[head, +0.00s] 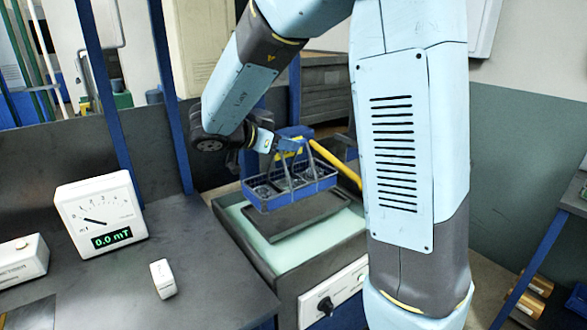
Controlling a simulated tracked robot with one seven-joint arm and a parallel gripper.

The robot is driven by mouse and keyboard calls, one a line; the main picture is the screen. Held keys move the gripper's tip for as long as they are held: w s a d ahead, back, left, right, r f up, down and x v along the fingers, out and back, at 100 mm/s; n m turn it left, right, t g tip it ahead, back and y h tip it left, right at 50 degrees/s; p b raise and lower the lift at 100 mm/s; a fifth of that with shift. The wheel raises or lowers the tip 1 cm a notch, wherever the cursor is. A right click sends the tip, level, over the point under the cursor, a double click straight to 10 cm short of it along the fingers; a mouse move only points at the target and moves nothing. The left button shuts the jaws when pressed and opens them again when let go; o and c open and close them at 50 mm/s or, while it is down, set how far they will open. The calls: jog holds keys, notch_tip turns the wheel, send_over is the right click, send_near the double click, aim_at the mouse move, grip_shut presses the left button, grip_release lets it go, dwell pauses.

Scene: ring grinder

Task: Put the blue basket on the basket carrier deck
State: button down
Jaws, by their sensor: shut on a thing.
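The blue basket (290,192) is a shallow rectangular tray with an upright handle, and shiny parts seem to lie inside. My gripper (284,150) is shut on the handle of the basket, with the jaws partly hidden by the wrist. The basket is at the dark rectangular plate (290,226) on the pale green top of a grey unit. I cannot tell whether it rests on the plate or hangs just above it. I cannot tell for certain which surface is the basket carrier deck.
A dark bench at the left holds a white meter (100,212) reading 0.0 mT and a small white block (163,279). Blue posts (173,95) rise behind the bench. A yellow bar (335,164) slants behind the basket. Brass-coloured cylinders (532,295) sit on a shelf at right.

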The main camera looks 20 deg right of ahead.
aim_at(292, 166)
jog(key=w+d+f, duration=0.2)
jog(key=f, duration=0.1)
jog(key=w+f, duration=0.1)
jog(key=f, duration=0.1)
jog(key=shift+w+d+f, duration=0.15)
jog(key=shift+w+d, duration=0.15)
jog(key=shift+d, duration=0.1)
jog(key=shift+w+d+f, duration=0.1)
jog(key=shift+f, duration=0.85)
jog(key=shift+w+d+f, duration=0.1)
jog(key=shift+f, duration=0.8)
jog(key=c, duration=1)
grip_release()
jog(key=shift+o, duration=0.2)
jog(key=shift+a, duration=0.15)
